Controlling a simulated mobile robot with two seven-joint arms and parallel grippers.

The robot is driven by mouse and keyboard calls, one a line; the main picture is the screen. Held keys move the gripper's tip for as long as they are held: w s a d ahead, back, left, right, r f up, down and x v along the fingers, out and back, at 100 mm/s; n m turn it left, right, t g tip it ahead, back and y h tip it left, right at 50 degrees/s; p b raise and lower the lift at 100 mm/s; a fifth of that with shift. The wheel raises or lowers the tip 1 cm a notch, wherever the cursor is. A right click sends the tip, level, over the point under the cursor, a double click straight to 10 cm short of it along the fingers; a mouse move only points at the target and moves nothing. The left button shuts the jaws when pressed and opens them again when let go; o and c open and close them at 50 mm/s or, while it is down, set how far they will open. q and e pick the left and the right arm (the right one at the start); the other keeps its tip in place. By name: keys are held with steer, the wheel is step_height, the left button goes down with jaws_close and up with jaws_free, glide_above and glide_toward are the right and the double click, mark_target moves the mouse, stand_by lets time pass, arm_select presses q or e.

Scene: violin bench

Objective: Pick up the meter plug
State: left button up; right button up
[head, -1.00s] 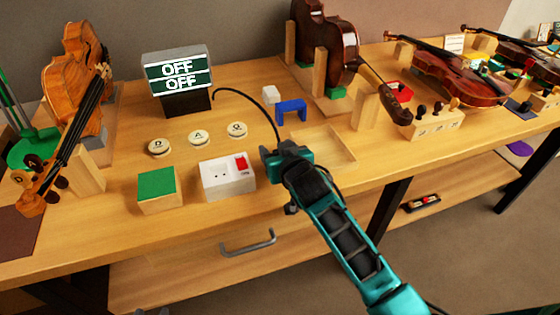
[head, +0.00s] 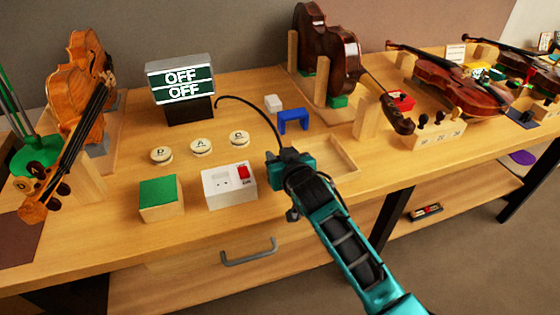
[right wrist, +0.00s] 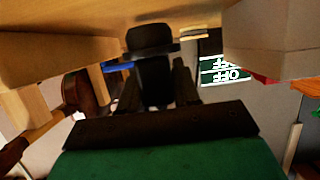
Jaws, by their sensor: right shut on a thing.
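The meter plug (right wrist: 150,40) is a black, round-headed piece held between the fingers in the right wrist view. In the head view a black cable (head: 262,112) arches from the meter display (head: 183,88) down to my right gripper (head: 288,162), which mostly hides the plug there. My right gripper is shut on the plug, just right of the white socket box (head: 229,188) with its red switch, and in front of the shallow wooden tray. I cannot tell whether the plug touches the bench. The display reads OFF on both lines. My left gripper is not in view.
A green-topped block (head: 159,198) stands left of the socket box. Round D, A and G buttons (head: 201,147) lie behind it. A blue bracket (head: 293,120) and a wooden tray (head: 345,158) are near the gripper. Violins stand at left and back right.

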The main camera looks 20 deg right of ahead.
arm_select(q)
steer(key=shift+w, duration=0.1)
arm_select(e)
step_height(320, 180, up, 19)
steer(key=shift+r, duration=0.15)
stand_by(0.9)
